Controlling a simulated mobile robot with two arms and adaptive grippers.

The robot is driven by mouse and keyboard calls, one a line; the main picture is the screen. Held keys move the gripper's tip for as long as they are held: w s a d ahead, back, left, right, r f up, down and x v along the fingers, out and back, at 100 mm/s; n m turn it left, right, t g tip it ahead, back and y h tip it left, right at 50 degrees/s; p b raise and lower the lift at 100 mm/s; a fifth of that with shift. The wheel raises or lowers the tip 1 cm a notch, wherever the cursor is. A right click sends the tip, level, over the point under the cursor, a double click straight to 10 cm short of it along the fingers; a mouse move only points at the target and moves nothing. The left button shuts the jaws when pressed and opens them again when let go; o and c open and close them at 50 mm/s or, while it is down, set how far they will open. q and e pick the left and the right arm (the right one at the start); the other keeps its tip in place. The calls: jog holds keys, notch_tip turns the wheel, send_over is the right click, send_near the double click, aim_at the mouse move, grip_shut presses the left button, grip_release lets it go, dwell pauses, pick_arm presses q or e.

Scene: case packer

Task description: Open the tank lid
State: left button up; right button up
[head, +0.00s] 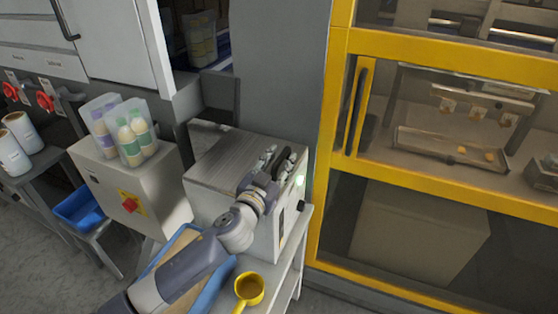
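The tank appears to be the grey metal box (215,165) in the middle of the head view, standing on a light-coloured stand. Its flat top looks shut. A dark bar like a handle (285,163) shows at the top's right edge. My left gripper (279,160) is over that right edge, close to the dark bar. I cannot tell whether its fingers are around the bar or only beside it, or whether they are shut. My wrist hides part of the tank's front. My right gripper is not in view.
A yellow-framed machine (325,135) with clear panels stands close on the right. A yellow scoop (249,288) and a blue tray (213,286) are on the stand in front. Bottles in clear bins (133,137) stand on a cabinet at left.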

pick_arm(q)
grip_shut()
jog(key=shift+r, duration=0.1)
